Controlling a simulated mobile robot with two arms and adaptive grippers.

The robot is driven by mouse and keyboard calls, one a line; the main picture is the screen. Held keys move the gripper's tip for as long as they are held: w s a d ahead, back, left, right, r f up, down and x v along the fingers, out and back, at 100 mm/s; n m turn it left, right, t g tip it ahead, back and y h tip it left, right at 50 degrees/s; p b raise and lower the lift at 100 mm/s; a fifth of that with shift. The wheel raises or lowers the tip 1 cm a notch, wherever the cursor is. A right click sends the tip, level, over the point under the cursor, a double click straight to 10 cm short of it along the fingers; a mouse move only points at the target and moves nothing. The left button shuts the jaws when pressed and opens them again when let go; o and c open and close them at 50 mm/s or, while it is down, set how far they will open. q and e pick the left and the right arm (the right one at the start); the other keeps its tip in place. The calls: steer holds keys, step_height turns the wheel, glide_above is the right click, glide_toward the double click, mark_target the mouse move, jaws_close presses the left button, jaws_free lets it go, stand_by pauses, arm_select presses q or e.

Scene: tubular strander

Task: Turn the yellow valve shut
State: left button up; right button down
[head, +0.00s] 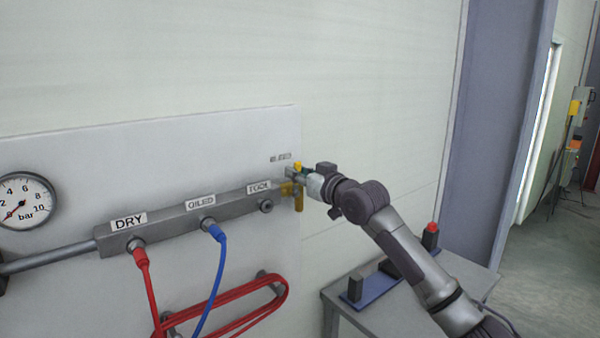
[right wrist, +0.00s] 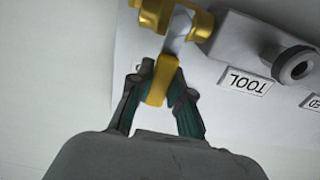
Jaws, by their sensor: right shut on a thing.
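The yellow valve (right wrist: 172,20) sits at the right end of the grey manifold bar, beside the TOOL outlet. Its yellow lever (right wrist: 161,80) lies between the two fingers of my right gripper (right wrist: 158,84) in the right wrist view, and the gripper is shut on it. In the head view the valve (head: 298,190) is partly hidden by my right gripper (head: 302,175), which reaches it from the right. A yellow part hangs down below the gripper there. My left gripper is in neither view.
The manifold bar (head: 175,218) is on a pale wall panel (head: 60,150). A red hose (head: 150,290) and a blue hose (head: 219,265) hang from it. A pressure gauge (head: 25,200) is at left. A grey table (head: 465,275) stands below my right arm.

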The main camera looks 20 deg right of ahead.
steer(key=shift+a+f+n, duration=0.1)
steer(key=shift+f+n, duration=0.05)
steer(key=shift+n, duration=0.15)
steer(key=c, duration=1.1)
jaws_free()
steer(key=shift+o, duration=0.2)
steer(key=v, duration=1.2)
